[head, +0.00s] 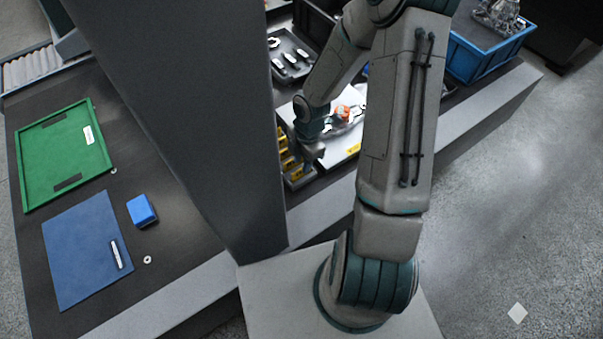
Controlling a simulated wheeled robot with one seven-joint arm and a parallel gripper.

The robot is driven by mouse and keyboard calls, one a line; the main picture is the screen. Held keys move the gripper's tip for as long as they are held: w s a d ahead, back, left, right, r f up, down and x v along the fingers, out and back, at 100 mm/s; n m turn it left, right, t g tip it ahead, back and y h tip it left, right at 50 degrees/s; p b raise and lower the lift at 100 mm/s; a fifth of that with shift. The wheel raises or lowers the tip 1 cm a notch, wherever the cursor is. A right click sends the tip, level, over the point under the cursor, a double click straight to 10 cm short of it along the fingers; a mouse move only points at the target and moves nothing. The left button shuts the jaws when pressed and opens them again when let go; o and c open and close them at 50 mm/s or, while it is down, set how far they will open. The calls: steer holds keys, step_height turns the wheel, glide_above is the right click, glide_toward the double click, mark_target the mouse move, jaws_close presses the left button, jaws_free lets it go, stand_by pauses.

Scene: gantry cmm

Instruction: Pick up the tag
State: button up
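I cannot tell for certain which thing is the tag. A small yellow piece (353,149) lies at the front edge of a white board or tray, right of my gripper. Several yellow pieces (287,152) stand in a dark holder just left of my gripper. My gripper (308,164) points down beside that holder, low over the bench. Its fingertips are too small and partly hidden, so its opening and any contact are unclear.
A grey column hides the bench's middle. On the left are a green tray (30,155), a blue mat (72,262) and a blue block (141,211). Behind my gripper is a dark tray (276,73) with pale parts. A blue crate (480,60) stands at the right.

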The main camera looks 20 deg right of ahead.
mark_target(301, 169)
steer(key=shift+a+f, duration=0.15)
steer(key=shift+f, duration=2.15)
steer(key=shift+s, duration=0.1)
jaws_close()
steer(key=shift+r, duration=0.1)
steer(key=shift+r, duration=0.5)
steer(key=r, duration=0.3)
steer(key=shift+d+r, duration=0.25)
steer(key=shift+d, duration=0.15)
steer(key=s+d+r+p, duration=0.2)
steer(key=d+r+p, duration=0.4)
steer(key=d+r, duration=0.4)
steer(key=shift+s+d+r, duration=0.3)
steer(key=shift+r, duration=0.15)
